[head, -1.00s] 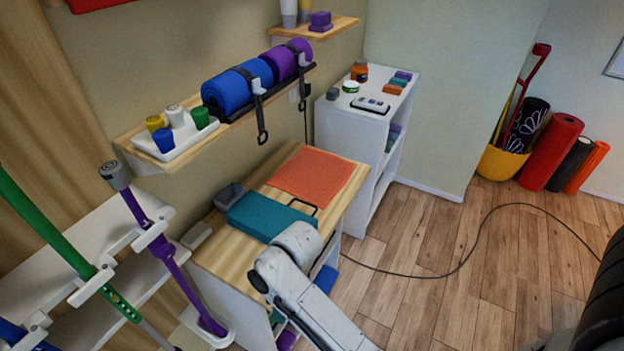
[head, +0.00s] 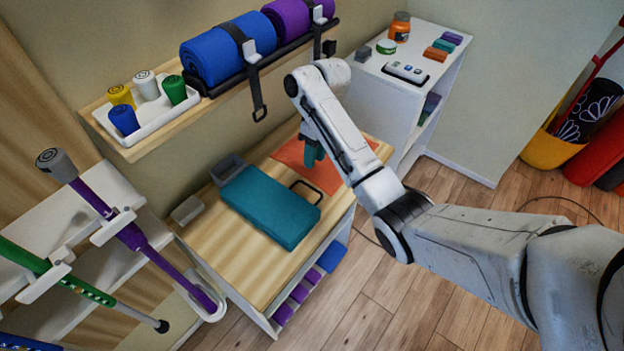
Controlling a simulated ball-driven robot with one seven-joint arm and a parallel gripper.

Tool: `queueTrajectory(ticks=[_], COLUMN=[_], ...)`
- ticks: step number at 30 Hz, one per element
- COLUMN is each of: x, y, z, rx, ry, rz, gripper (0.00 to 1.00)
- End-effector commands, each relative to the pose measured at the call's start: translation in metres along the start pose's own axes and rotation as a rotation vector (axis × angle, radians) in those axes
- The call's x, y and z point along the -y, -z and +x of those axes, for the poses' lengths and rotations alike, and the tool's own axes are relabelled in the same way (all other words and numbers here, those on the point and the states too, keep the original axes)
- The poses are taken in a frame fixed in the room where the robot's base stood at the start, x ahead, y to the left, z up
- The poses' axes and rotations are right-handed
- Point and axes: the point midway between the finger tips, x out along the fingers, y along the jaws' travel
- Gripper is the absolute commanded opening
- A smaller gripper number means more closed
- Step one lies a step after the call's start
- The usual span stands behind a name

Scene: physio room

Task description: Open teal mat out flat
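The teal mat (head: 270,205) lies folded into a thick, flat block on the wooden table top. A dark wire-like handle (head: 305,190) shows at its right edge. My gripper (head: 314,152) is above the orange sheet (head: 298,163), behind and to the right of the mat, apart from it. Its end looks small and dark teal; the finger gap is not clear. My arm reaches in from the right and covers part of the orange sheet.
A grey open box (head: 228,168) and a grey block (head: 187,210) sit by the mat's left side. A white cabinet (head: 402,88) stands behind right. Bare wood lies in front of the mat.

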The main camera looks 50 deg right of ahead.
Motion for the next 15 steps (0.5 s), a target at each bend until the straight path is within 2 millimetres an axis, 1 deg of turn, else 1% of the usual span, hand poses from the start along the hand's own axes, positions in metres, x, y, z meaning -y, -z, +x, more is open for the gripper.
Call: queueTrajectory(ticks=[1,4,12,15], x=[-0.001,0.0,0.0,0.0], y=[0.0,0.0,0.0,0.0], z=[0.016,0.035,0.07,0.078], rx=[0.001,0.001,0.0,-0.001], ry=[0.002,0.001,0.0,0.0], rz=[0.0,-0.001,0.0,0.0], gripper=[0.35,0.35,0.35,0.35])
